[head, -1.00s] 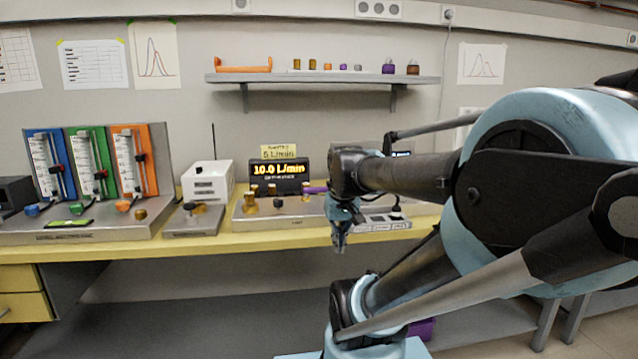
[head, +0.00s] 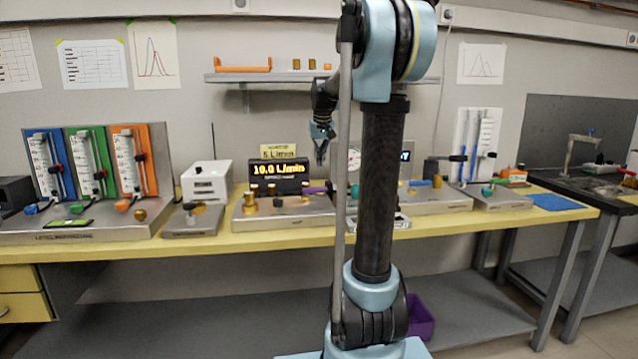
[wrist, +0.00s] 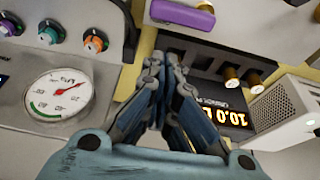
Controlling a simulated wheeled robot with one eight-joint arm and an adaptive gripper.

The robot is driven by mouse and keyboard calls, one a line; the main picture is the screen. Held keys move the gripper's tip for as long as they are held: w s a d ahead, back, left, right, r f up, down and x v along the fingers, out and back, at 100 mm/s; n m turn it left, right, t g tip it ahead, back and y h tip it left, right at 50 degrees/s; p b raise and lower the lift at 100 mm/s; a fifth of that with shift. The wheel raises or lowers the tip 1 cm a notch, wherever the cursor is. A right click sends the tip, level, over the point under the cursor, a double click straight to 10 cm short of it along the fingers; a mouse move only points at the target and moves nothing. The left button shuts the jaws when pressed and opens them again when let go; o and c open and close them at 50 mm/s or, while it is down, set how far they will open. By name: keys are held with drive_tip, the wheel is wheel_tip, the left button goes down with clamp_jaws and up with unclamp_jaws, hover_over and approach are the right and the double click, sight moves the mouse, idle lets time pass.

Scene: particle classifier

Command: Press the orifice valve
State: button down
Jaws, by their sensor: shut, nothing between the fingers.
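A metal unit (head: 285,222) on the bench has brass fittings (head: 249,203) and a dark display (head: 279,175) reading 10.0 L/min. A purple part (head: 317,190) is at its right end; it also shows at the top of the wrist view (wrist: 180,14). I cannot tell which part is the orifice valve. My gripper (head: 321,158) is raised above the right end of this unit, apart from it. In the wrist view my gripper (wrist: 167,75) is shut and empty, with the display (wrist: 215,120) to its right.
A round gauge (wrist: 57,95) and coloured knobs are left in the wrist view. Three flowmeter panels (head: 128,160) and a white box (head: 208,182) stand left on the bench. A shelf (head: 270,77) is above. More units (head: 428,196) stand right, partly behind my arm.

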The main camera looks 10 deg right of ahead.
sight(315, 192)
drive_tip(key=shift+w+r, duration=0.2)
drive_tip(key=shift+w, duration=1.05)
drive_tip(key=x, duration=1)
drive_tip(key=shift+s, duration=2.05)
drive_tip(key=shift+d, duration=0.2)
drive_tip(key=shift+s, duration=0.1)
